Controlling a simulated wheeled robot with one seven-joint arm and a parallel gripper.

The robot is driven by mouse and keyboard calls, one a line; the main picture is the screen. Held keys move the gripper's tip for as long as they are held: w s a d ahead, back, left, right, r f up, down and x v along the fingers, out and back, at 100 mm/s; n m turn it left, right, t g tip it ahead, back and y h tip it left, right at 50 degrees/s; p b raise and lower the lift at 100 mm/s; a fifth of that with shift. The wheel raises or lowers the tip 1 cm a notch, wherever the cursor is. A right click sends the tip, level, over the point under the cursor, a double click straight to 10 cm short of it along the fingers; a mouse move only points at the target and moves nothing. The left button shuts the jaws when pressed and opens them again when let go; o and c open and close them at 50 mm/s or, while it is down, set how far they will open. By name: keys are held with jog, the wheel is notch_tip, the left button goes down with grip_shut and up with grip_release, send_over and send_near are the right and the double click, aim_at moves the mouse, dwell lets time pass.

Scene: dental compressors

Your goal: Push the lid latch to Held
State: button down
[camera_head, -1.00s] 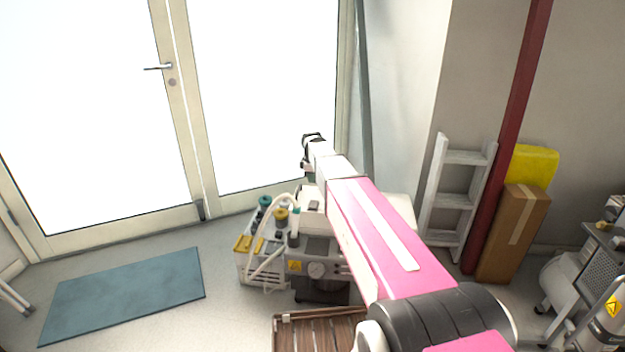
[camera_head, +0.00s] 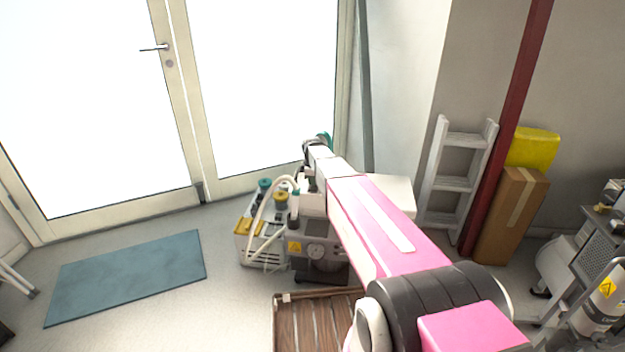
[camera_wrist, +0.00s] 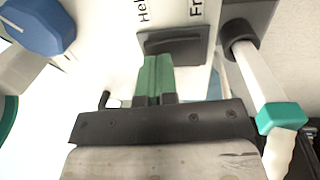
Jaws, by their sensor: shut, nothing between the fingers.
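In the wrist view my gripper (camera_wrist: 157,66) is shut and empty, its green fingers side by side. Its tips are at the lower edge of a dark grey latch piece (camera_wrist: 175,42) on a pale panel; I cannot tell whether they touch. Cut-off labels reading "Hel" (camera_wrist: 143,12) and "Fr" (camera_wrist: 196,10) are printed beyond the latch, left and right. I cannot tell the latch's setting. In the head view the compressor unit (camera_head: 318,254) stands near the glass doors. My arm covers part of it, and the latch cannot be made out there.
A white hose with a teal collar (camera_wrist: 281,117) runs close at the right in the wrist view, and a blue knob (camera_wrist: 38,25) is at upper left. A slatted wooden pallet (camera_head: 300,325) lies before the unit. A blue mat (camera_head: 125,275) lies left on open floor.

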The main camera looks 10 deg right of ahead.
aim_at(312, 188)
jog(key=shift+f, duration=0.25)
jog(key=shift+s, duration=0.1)
jog(key=shift+s+a+r, duration=0.15)
jog(key=shift+s+r, duration=0.1)
jog(key=shift+s, duration=0.4)
notch_tip(312, 188, up, 11)
jog(key=s, duration=0.1)
jog(key=shift+a, duration=0.2)
dwell(0.5)
jog(key=shift+f, duration=0.1)
jog(key=r, duration=0.1)
jog(key=w+r, duration=0.1)
jog(key=r, duration=0.1)
dwell(0.3)
